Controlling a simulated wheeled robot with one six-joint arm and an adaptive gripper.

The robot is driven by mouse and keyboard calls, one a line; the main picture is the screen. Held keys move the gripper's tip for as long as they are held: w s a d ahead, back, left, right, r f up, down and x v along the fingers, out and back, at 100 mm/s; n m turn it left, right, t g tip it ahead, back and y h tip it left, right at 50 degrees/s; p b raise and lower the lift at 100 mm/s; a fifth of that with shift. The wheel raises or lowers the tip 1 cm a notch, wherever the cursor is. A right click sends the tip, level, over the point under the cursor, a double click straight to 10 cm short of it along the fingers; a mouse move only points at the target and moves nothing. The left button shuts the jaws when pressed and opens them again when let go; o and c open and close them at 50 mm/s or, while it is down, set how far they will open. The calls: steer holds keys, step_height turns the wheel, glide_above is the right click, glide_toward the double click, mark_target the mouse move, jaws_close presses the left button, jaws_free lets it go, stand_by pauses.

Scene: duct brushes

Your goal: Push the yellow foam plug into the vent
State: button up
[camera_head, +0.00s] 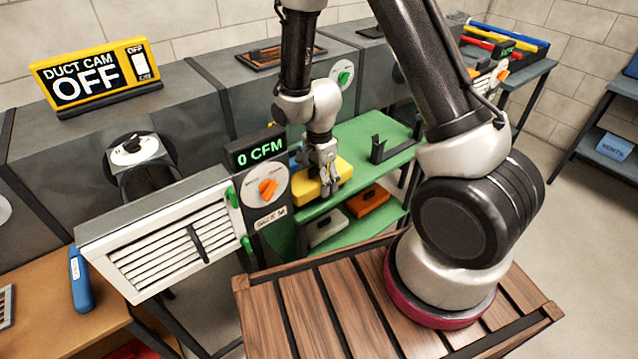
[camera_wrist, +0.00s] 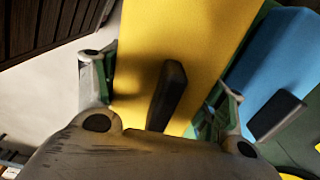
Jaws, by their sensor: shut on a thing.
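The yellow foam plug (camera_head: 338,172) is a yellow block on the green shelf, just right of the dial panel in the head view. My gripper (camera_head: 327,186) is over it from above and is shut on it. In the wrist view the yellow foam plug (camera_wrist: 182,50) runs up between my two fingers (camera_wrist: 160,92). The vent (camera_head: 175,243) is a white louvred grille left of the dial, with a dark handle across its slats and green clips at its right edge. The inside of the vent is hidden.
A blue block (camera_wrist: 275,62) is close beside the plug. The green shelf (camera_head: 375,135) holds a dark bracket (camera_head: 390,148), with orange and white bins below. A display (camera_head: 256,149) reads 0 CFM; the duct cam sign (camera_head: 95,76) reads OFF.

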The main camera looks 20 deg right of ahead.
step_height(320, 180, up, 12)
steer(key=shift+r, duration=0.1)
stand_by(0.4)
